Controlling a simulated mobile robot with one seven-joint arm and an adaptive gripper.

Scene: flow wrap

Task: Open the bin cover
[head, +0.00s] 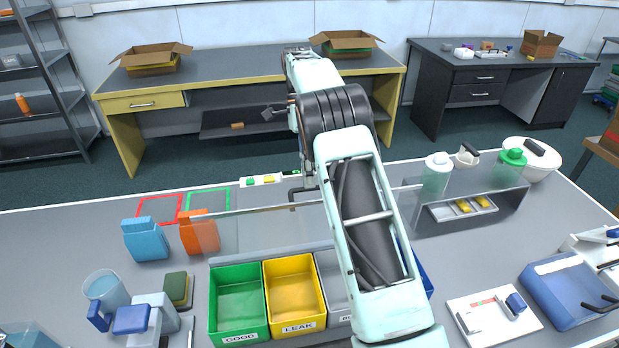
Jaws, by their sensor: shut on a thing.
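A row of open-topped bins stands at the front middle: a green bin (238,318) labelled GOOD, a yellow bin (294,290) labelled LEAK, a grey one and part of a blue one (424,278). Behind them a clear panel, which looks like the bin cover (250,210), shows a pale long edge. Its exact tilt is hard to tell. A dark bracket-like handle (292,198) stands at that edge. My gripper (309,182) is at this handle, mostly hidden behind my arm, and appears shut on it. My arm also hides the right bins in part.
A blue pouch (146,240) and an orange pouch (199,234) stand left of the panel, near red and green outlines. A grey stand (470,210) with bottles is at right. A blue tray (568,292) lies far right.

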